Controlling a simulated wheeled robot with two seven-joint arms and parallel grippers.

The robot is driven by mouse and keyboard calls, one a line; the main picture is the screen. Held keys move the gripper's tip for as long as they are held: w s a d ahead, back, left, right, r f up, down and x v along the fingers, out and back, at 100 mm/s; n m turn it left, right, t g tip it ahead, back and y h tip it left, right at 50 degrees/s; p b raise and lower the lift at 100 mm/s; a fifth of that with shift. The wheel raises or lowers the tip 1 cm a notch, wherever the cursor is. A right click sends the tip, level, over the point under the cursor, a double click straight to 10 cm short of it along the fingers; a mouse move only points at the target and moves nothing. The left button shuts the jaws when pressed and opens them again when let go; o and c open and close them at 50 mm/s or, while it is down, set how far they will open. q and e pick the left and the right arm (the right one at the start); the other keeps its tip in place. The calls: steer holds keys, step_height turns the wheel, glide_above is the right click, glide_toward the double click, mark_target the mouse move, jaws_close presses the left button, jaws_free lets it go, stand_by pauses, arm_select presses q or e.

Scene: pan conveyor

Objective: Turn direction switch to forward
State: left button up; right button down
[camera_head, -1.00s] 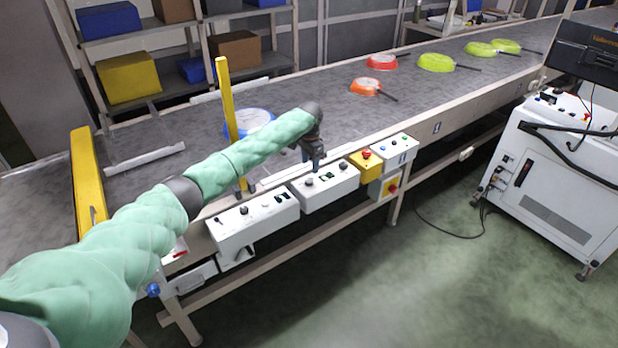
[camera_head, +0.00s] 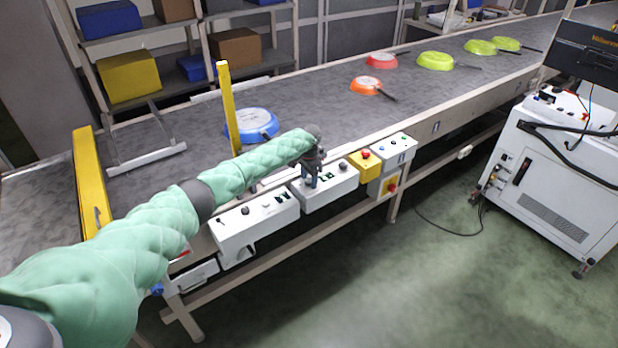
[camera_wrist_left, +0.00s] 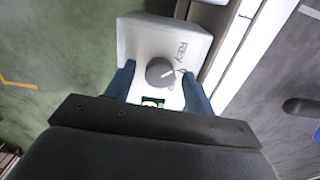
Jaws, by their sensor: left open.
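The direction switch is a round dark grey knob (camera_wrist_left: 160,71) on a white control box (camera_wrist_left: 133,38) in the left wrist view. The letters REV are printed beside it, and a pale mark shows at the knob's right side. I cannot clearly tell its set position. My left gripper (camera_wrist_left: 159,74) is open, its two blue-grey fingers on either side of the knob, apart from it as far as I can see. In the head view my left gripper (camera_head: 312,179) is down at the middle control box (camera_head: 330,197) and hides the knob. My right gripper is not in view.
Another white control box (camera_head: 240,227) is to the left; a yellow emergency-stop box (camera_head: 364,164) is to the right. A yellow post (camera_head: 229,105) stands near my forearm. The conveyor (camera_head: 310,110) carries a blue pan (camera_head: 252,122) and several other pans.

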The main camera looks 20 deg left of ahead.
arm_select(q)
steer(key=c, duration=0.9)
steer(key=shift+c, duration=0.4)
